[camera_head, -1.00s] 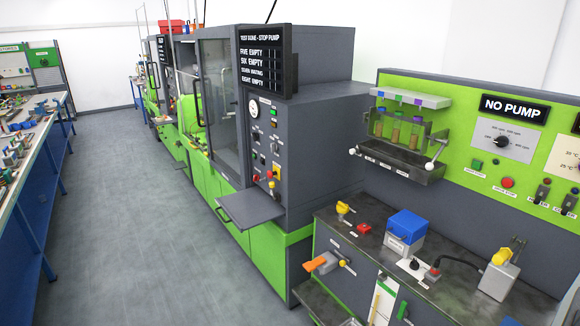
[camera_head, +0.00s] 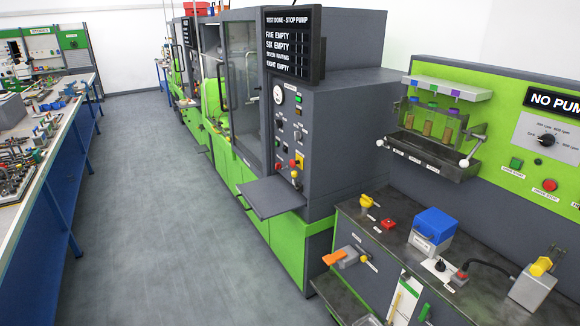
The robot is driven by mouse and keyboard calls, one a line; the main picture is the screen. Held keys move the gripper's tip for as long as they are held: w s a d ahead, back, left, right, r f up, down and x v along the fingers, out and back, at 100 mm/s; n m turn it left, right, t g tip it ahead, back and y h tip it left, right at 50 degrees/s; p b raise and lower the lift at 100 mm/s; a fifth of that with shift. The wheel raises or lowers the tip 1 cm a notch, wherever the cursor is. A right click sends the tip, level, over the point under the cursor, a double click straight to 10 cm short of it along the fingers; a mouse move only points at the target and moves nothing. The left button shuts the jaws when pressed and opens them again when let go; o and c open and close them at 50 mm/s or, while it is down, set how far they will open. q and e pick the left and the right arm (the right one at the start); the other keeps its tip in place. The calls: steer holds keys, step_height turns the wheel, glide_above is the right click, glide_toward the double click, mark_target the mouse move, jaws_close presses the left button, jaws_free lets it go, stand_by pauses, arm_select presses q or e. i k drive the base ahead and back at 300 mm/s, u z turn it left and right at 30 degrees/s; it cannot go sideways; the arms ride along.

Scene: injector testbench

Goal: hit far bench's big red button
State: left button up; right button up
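The nearer test bench is a tall grey and green machine with a black screen (camera_head: 292,43) reading "TEST DONE - STOP PUMP". Its front panel (camera_head: 291,125) carries a gauge, small knobs and a red button (camera_head: 299,161) with yellow by it. A further grey and green bench (camera_head: 181,80) stands behind it along the same row, with its own dark screen; no big red button can be made out on it at this size. Neither of my grippers is in view.
A green panel at right holds another red button (camera_head: 550,185) and a green one (camera_head: 516,163). A blue-legged workbench (camera_head: 60,150) lines the left. The grey floor (camera_head: 150,200) between is clear.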

mark_target(292, 163)
steer(key=u, duration=0.55)
steer(key=i, duration=0.5)
steer(key=u, duration=1)
steer(key=i, duration=1.35)
steer(key=z, duration=1)
steer(key=i, duration=0.35)
steer(key=z, duration=0.3)
